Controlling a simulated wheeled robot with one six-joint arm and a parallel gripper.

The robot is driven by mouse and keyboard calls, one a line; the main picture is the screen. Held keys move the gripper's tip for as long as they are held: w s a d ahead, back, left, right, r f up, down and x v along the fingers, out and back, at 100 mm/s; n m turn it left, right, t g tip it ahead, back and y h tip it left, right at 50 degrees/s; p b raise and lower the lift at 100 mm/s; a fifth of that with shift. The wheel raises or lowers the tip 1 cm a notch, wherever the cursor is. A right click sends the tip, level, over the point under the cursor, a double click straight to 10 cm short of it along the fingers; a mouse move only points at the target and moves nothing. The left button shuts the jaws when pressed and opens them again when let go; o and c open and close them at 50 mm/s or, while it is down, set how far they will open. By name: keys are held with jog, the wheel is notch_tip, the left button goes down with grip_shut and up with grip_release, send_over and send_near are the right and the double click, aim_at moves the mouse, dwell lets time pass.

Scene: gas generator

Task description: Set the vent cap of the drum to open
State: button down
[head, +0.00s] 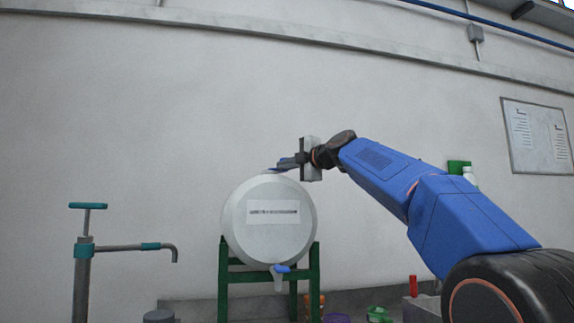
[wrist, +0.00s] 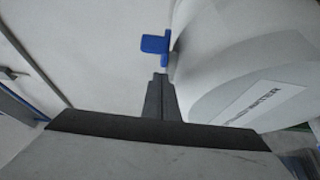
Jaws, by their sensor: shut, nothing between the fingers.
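The drum (head: 240,225) is white and lies on its side, its round face with a printed label towards me. Its blue vent cap (head: 279,168) is on top, partly hidden by my gripper (head: 284,161). In the wrist view the vent cap (wrist: 155,45) shows as a flat blue tab on a short blue stem beside the curved drum wall (wrist: 225,55). My gripper (wrist: 160,76) is shut and empty there, its fingertips just below the blue stem. I cannot tell whether they touch it.
A green stand (head: 223,285) holds the drum. A blue-handled tap (head: 281,269) is low on its face. A hand pump (head: 84,260) with a teal handle stands at the left. Wall space above the drum is clear. Small items sit low at the right.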

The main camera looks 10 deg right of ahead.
jog(key=shift+w+d, duration=0.8)
jog(key=shift+d, duration=0.1)
jog(key=shift+d, duration=0.1)
jog(key=shift+w+d, duration=0.25)
jog(key=shift+d, duration=0.15)
jog(key=shift+w+d, duration=0.65)
jog(key=shift+d, duration=0.35)
jog(key=shift+w+d, duration=1.1)
jog(key=shift+w, duration=0.15)
